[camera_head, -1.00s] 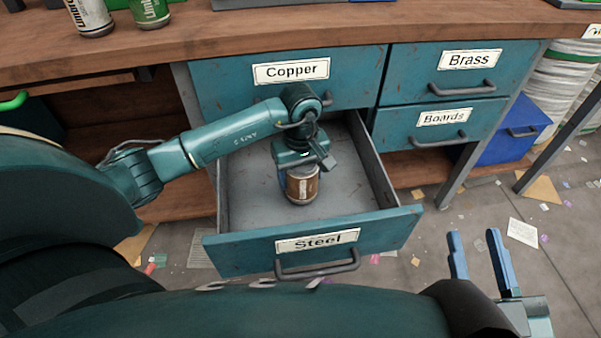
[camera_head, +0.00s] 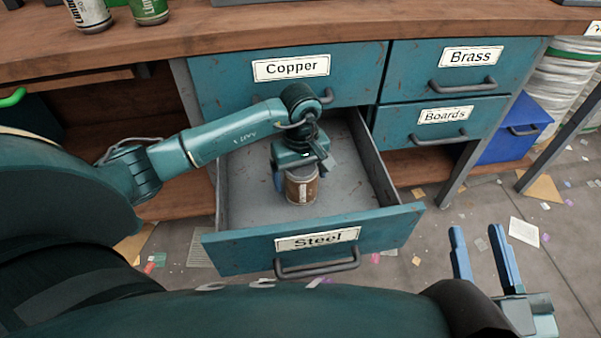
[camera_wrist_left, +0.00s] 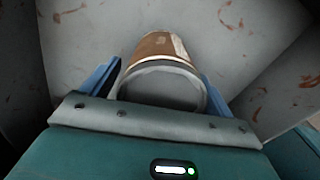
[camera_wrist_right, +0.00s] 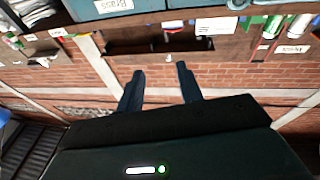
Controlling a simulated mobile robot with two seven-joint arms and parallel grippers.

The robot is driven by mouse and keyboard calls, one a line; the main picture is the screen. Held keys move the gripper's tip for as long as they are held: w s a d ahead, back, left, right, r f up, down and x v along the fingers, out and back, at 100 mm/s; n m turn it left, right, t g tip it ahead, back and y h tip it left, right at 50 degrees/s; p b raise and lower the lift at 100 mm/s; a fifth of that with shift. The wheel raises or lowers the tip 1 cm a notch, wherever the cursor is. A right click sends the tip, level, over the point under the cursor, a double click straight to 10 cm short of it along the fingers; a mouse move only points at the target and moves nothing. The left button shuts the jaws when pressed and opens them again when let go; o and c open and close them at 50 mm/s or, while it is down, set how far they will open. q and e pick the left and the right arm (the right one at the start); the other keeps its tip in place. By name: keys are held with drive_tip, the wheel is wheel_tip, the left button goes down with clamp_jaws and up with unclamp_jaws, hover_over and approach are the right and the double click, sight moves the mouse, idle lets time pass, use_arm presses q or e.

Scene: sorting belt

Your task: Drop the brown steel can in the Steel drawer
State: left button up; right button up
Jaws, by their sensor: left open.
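The brown steel can (camera_head: 303,188) is inside the open Steel drawer (camera_head: 390,226), near its middle. It looks upright, but I cannot tell whether its base touches the drawer floor. My left gripper (camera_head: 298,178) is over the can with its jaws open, one finger on either side of it. In the left wrist view, the can (camera_wrist_left: 160,80) lies between the two blue fingers (camera_wrist_left: 162,85), with a gap visible on the left side. My right gripper (camera_head: 482,255) is open and empty, to the right of the drawer. The right wrist view shows its fingers (camera_wrist_right: 160,90) apart.
The Copper drawer (camera_head: 230,88), Brass drawer (camera_head: 415,68) and Boards drawer (camera_head: 400,127) are shut. Other cans (camera_head: 90,14) stand on the wooden bench top (camera_head: 200,40). A blue bin (camera_head: 515,130) stands at right. Scraps litter the floor.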

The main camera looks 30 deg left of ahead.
use_arm(q)
wheel_tip(320, 180, up, 12)
drive_tip(key=p, duration=0.4)
drive_tip(key=shift+r, duration=0.15)
drive_tip(key=shift+r+p, duration=0.3)
drive_tip(key=shift+r, duration=0.1)
use_arm(e)
drive_tip(key=shift+s+d+f+n+g+h, duration=0.2)
drive_tip(key=shift+d+n+g+h, duration=0.1)
drive_tip(key=shift+d+n+h, duration=0.2)
